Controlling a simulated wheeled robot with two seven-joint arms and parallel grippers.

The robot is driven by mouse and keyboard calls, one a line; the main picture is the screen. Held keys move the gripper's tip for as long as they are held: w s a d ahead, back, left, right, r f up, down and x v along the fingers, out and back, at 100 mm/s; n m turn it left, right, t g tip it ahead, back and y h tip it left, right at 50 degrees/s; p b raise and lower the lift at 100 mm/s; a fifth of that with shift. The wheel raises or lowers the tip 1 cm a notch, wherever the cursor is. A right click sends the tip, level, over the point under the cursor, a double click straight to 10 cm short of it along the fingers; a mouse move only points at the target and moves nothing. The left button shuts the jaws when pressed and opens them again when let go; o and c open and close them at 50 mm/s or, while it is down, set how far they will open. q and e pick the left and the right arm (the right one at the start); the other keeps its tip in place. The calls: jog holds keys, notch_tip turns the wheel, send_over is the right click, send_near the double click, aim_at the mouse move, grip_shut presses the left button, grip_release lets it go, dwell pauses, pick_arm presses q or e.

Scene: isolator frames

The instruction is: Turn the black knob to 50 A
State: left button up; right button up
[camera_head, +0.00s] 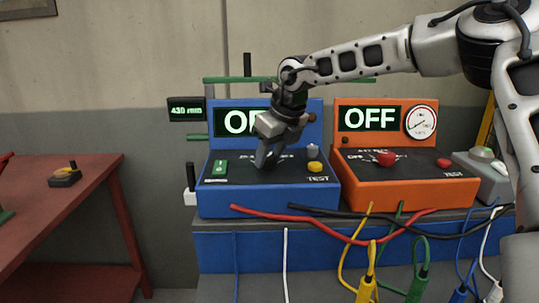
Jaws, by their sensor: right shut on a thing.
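A blue tester box (230,206) stands on the bench, its display (236,122) reading OFF where it shows past my arm. My right gripper (264,160) points down at the middle of its dark top panel. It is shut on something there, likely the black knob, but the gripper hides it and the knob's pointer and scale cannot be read. A green switch (219,167), a grey knob (312,150) and a yellow button (315,167) marked TEST sit on the same panel. My left gripper is not in view.
An orange tester (400,195) with a red knob (384,159), a gauge (421,122) and an OFF display stands right of the blue box. Red and black cables (300,220) cross in front. A red table (60,190) is at left.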

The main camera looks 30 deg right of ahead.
jog(key=n+y, duration=0.1)
jog(key=n, duration=0.4)
jog(key=shift+w+d+g+y, duration=0.1)
jog(key=shift+d+g+y, duration=0.1)
jog(key=shift+g+y, duration=0.2)
dwell(0.4)
jog(key=o, duration=1)
jog(key=shift+r, duration=0.1)
jog(key=v, duration=1.6)
jog(key=shift+w, duration=0.1)
